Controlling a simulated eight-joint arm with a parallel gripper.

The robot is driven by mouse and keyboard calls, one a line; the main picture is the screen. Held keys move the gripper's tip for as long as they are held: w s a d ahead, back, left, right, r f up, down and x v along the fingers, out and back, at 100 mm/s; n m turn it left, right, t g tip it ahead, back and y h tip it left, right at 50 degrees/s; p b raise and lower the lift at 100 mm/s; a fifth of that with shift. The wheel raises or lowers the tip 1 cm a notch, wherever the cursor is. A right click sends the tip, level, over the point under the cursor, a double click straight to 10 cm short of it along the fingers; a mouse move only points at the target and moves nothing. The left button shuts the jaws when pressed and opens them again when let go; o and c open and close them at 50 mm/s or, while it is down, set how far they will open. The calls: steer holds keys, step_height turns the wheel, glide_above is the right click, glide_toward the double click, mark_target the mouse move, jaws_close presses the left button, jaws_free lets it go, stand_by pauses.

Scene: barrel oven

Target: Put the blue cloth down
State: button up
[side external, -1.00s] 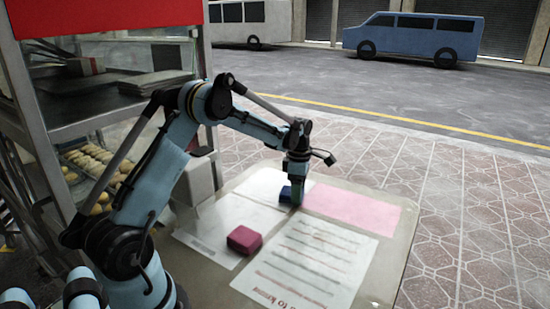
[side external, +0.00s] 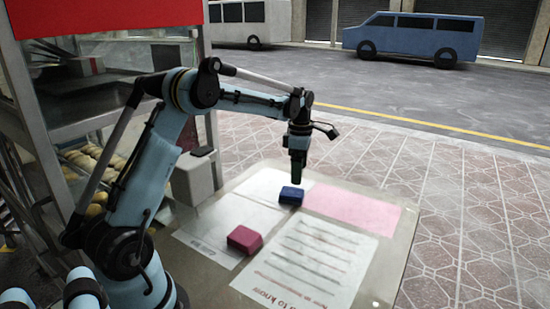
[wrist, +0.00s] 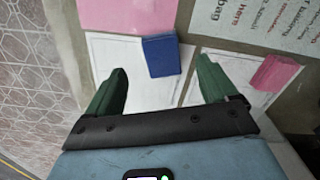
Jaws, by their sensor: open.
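The blue cloth (side external: 291,195) is a small folded block lying on the table, at the edge between a white sheet and the pink sheet. It also shows in the wrist view (wrist: 162,56), ahead of and between the fingers, touching neither. My gripper (side external: 298,178) is above the blue cloth in the side view, apart from it. In the wrist view my gripper (wrist: 160,88) has its two green fingers wide apart with nothing between them.
A pink-red folded cloth (side external: 244,239) lies nearer on the table (side external: 392,275). Flat sheets cover much of the top: a pink one (side external: 355,208), a printed one (side external: 310,260) and white ones. A food stall with a metal frame (side external: 45,140) stands at the left.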

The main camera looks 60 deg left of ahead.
steer(key=s+d+r+m+t, duration=0.2)
steer(key=s+d+r+m, duration=0.1)
steer(key=d+r+m, duration=0.5)
steer(key=s+d+f+m+t, duration=0.2)
steer(key=s+d+m+t, duration=0.3)
steer(key=s+d+m, duration=0.6)
steer(key=s+m, duration=0.3)
steer(key=m, duration=0.5)
steer(key=shift+s+d+f, duration=0.15)
steer(key=shift+d+f, duration=0.05)
steer(key=shift+d, duration=0.15)
steer(key=shift+o, duration=0.5)
